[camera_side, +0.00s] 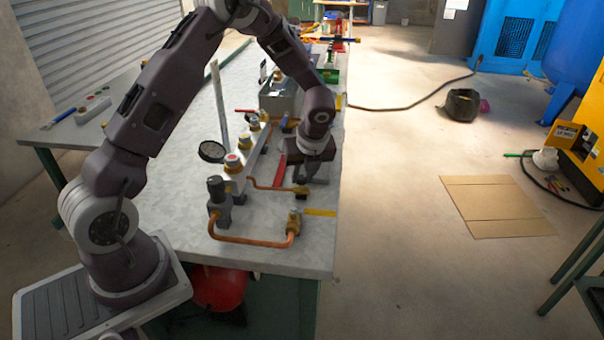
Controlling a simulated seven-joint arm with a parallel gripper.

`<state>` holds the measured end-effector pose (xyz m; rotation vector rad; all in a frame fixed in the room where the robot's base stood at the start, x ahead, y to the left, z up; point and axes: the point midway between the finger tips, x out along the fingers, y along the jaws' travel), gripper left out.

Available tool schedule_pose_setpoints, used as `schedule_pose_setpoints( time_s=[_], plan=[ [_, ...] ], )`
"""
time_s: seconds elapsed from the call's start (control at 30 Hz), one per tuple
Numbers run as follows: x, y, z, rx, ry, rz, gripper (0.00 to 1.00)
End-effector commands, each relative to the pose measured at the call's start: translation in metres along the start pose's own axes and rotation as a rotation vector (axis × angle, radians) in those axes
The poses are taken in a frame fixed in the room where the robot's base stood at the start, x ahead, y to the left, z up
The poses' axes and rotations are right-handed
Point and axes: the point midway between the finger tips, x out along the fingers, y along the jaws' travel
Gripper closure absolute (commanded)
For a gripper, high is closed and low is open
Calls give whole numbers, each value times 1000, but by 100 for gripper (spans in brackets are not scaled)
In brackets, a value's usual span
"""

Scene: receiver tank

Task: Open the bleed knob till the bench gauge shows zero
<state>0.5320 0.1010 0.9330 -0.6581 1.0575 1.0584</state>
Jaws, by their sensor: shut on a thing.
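My gripper (302,182) points down over the bench and is shut on a small knob at the brass fitting (301,191), at the end of a short copper pipe. This looks like the bleed knob; the fingers hide most of it, and I cannot tell how far it is turned. The bench gauge (211,152) is a round, dark-rimmed dial left of the valve block (239,165). Its needle and reading are too small to make out.
A grey regulator-like part (216,190) and a copper pipe (250,241) lead to another brass fitting (294,219) near the bench's front. A grey box (279,98) stands farther back. The bench top (285,262) is bare at the front edge.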

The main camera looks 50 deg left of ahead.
Motion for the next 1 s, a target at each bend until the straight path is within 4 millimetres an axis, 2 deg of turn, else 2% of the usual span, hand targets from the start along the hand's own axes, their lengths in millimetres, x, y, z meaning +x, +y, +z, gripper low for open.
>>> schedule_pose_setpoints(
  time_s=[1.0],
  plan=[
    [2,-7,5,-888,42,369,100]
  ],
)
